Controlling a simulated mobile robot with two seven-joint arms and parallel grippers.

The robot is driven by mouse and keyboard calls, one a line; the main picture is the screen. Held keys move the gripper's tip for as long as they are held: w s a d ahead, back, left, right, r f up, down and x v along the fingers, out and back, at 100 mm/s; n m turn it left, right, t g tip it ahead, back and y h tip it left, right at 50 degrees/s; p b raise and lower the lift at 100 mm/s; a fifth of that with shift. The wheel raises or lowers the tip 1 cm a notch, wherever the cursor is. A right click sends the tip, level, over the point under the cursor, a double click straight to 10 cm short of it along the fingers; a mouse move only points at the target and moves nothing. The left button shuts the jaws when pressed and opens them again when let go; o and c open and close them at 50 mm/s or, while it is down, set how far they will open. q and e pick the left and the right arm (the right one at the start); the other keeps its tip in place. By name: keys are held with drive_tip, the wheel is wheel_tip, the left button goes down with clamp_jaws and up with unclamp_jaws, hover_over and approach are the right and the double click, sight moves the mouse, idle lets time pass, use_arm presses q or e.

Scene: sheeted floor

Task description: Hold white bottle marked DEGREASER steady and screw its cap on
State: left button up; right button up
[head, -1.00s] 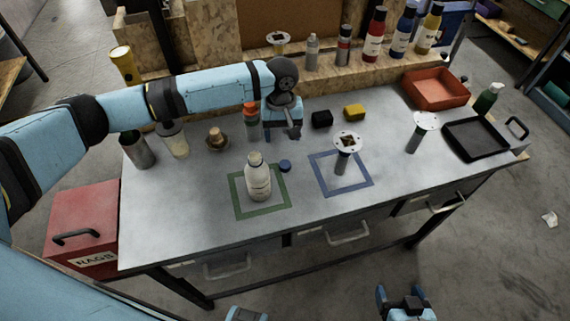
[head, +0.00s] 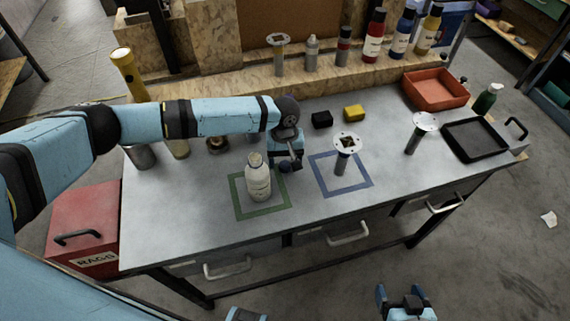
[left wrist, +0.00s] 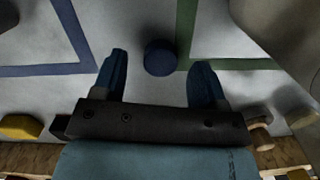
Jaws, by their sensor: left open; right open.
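The white bottle (head: 258,182) stands upright and uncapped inside the green square outline in the head view; its label is too small to read. The blue cap (left wrist: 160,57) lies on the table between the spread fingers of my left gripper (left wrist: 158,85) in the left wrist view. In the head view my left gripper (head: 290,166) is low over the table just right of the bottle and hides most of the cap. It is open and not closed on the cap. My right gripper (head: 402,293) is open and empty at the bottom edge, in front of the table.
A blue square outline (head: 364,187) surrounds a post with a round top (head: 347,141). A black block (head: 321,120) and yellow block (head: 354,112) lie behind. An orange tray (head: 436,101) and black tray (head: 476,154) are at right. The front left tabletop is clear.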

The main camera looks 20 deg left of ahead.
sight(285, 164)
use_arm(q)
drive_tip(key=shift+f, duration=0.7)
drive_tip(key=shift+c, duration=0.4)
drive_tip(key=c, duration=0.9)
wheel_tip(285, 164, up, 20)
drive_tip(key=shift+r, duration=0.1)
